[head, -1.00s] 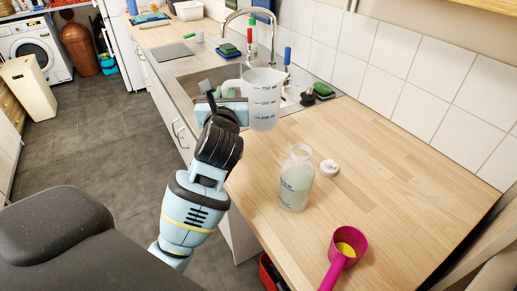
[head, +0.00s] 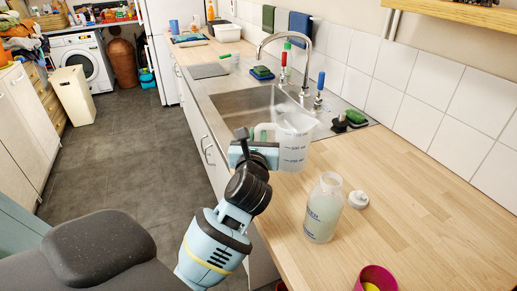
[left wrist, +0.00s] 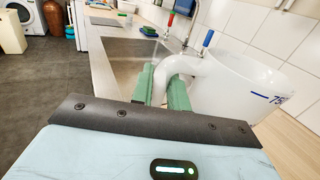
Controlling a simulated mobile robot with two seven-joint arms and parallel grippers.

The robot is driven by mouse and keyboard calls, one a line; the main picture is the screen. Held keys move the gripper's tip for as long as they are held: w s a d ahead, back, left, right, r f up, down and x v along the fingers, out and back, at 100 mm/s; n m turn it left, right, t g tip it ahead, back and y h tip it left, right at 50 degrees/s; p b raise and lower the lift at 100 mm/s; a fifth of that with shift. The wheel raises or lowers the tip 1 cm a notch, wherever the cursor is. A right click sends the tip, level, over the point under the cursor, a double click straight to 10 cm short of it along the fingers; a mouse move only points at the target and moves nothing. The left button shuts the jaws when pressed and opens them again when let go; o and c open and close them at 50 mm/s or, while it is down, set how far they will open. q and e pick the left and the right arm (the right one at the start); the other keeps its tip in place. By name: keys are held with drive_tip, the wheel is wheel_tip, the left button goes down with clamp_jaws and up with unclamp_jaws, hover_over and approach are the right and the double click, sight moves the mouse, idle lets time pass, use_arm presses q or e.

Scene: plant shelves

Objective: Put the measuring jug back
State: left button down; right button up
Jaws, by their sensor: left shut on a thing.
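The measuring jug (head: 297,145) is clear plastic with blue volume marks, and looks upright. My left gripper (head: 258,142) is shut on its handle, on the left side of the jug. In the left wrist view the green fingers (left wrist: 163,88) sit either side of the white handle, and the jug body (left wrist: 240,88) is to their right. The jug is in front of the sink's near right corner, by the wooden worktop; whether its base touches the worktop I cannot tell. My right gripper is not in view.
An open bottle of cloudy liquid (head: 323,212) stands on the worktop (head: 420,190) near the jug, with a white cap (head: 358,199) beside it. A magenta scoop (head: 375,279) is at the front. The sink (head: 245,106) and tap (head: 306,65) are behind. The worktop's right side is clear.

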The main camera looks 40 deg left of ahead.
use_arm(q)
drive_tip(key=shift+f+b, duration=0.3)
drive_tip(key=shift+f, duration=1.55)
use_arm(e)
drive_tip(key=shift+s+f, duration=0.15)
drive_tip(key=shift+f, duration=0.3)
use_arm(q)
drive_tip(key=shift+f, duration=0.15)
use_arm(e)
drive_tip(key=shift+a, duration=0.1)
use_arm(q)
drive_tip(key=c, duration=1.5)
unclamp_jaws()
drive_tip(key=shift+o, duration=0.7)
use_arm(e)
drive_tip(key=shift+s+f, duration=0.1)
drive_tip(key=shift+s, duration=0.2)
use_arm(q)
drive_tip(key=shift+r, duration=0.25)
drive_tip(key=v, duration=0.7)
drive_tip(key=b+v, duration=0.1)
drive_tip(key=v, duration=0.3)
drive_tip(key=shift+f, duration=0.3)
drive_tip(key=shift+s+d, duration=0.35)
drive_tip(key=shift+s, duration=0.15)
drive_tip(key=shift+r, duration=0.1)
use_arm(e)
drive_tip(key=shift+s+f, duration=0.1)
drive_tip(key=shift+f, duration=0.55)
